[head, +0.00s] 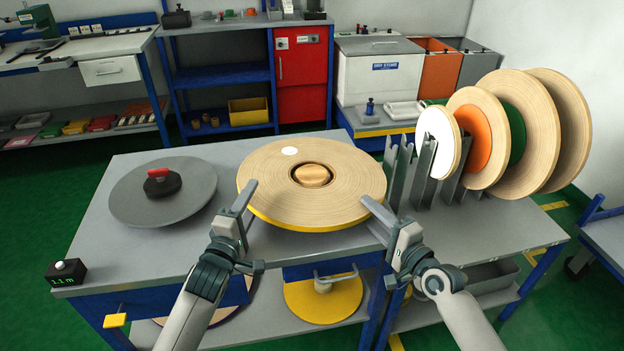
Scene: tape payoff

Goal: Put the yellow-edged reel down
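The yellow-edged reel (285,205) is a wide, pale wood-coloured disc lying flat at the middle of the bench, with a yellow rim, a brown core and a white round spot on top. My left gripper (243,201) is at its left front rim and my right gripper (374,212) at its right front rim. Each has a finger over the rim's upper edge; the left one's lower finger is largely hidden. Both look shut on the rim. I cannot tell whether the reel touches the bench (120,245) or is slightly above it.
A grey turntable (135,205) with a red-topped hub (162,176) stands left of the reel. A grey slotted rack (422,185) holding several upright reels (530,120) is close on the right. A small black display box (66,272) sits at the front-left corner. A yellow disc (325,302) lies on the lower shelf.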

